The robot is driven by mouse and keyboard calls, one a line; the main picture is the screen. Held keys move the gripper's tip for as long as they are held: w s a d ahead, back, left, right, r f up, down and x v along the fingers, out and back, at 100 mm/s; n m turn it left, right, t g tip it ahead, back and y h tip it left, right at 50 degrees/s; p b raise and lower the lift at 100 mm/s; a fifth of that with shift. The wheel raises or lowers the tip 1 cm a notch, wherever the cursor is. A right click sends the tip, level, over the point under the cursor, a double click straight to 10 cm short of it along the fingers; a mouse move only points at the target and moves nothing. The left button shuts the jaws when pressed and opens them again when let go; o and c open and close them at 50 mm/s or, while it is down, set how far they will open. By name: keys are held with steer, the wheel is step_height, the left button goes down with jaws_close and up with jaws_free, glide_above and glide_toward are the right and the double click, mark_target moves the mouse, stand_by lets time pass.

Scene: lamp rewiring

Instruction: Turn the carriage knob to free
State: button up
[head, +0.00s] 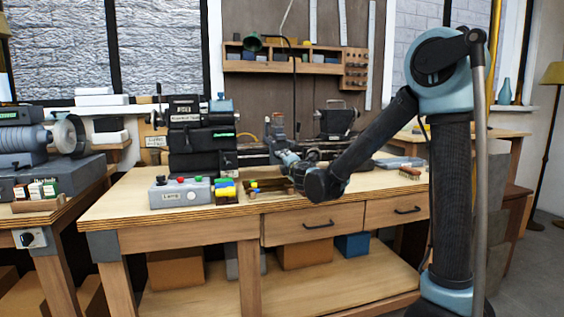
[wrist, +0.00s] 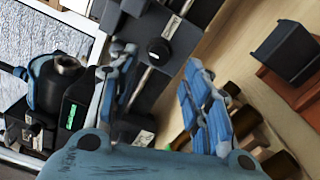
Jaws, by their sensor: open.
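The lathe stands on the wooden workbench in the head view, with its dark headstock (head: 198,140) at left and its carriage (head: 278,133) near my gripper (head: 287,158). My gripper also shows in the wrist view (wrist: 160,62), with its blue-padded fingers apart and nothing visible between them. Beyond the fingertips, a round dark knob (wrist: 158,48) with a pale centre sits on a dark grey block beside a steel rod. I cannot tell for sure whether it is the carriage knob, or read its setting. In the head view my arm and gripper hide part of the carriage front.
A brush (head: 410,173) lies at the right. A second machine (head: 40,150) stands on the left bench. A tool shelf (head: 282,62) hangs behind.

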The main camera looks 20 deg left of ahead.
steer(key=v, duration=0.6)
steer(key=shift+s+d, duration=0.15)
steer(key=d+f+m+g+h, duration=0.15)
steer(key=d+m+h, duration=0.45)
steer(key=d, duration=0.9)
steer(key=d+f+m+h, duration=0.2)
steer(key=d+m+h, duration=0.35)
steer(key=d, duration=1.05)
steer(key=s+d+f+m+g, duration=0.7)
steer(key=s+d+f+m, duration=0.45)
steer(key=s+d, duration=0.5)
steer(key=s+a+f+m+g+y, duration=0.1)
steer(key=s+f+m+g, duration=0.1)
steer(key=s+f, duration=0.2)
steer(key=s+a+f+m+g+y, duration=0.1)
steer(key=s+f, duration=0.3)
steer(key=s, duration=0.7)
steer(key=shift+m+g, duration=0.6)
steer(key=shift+g, duration=0.25)
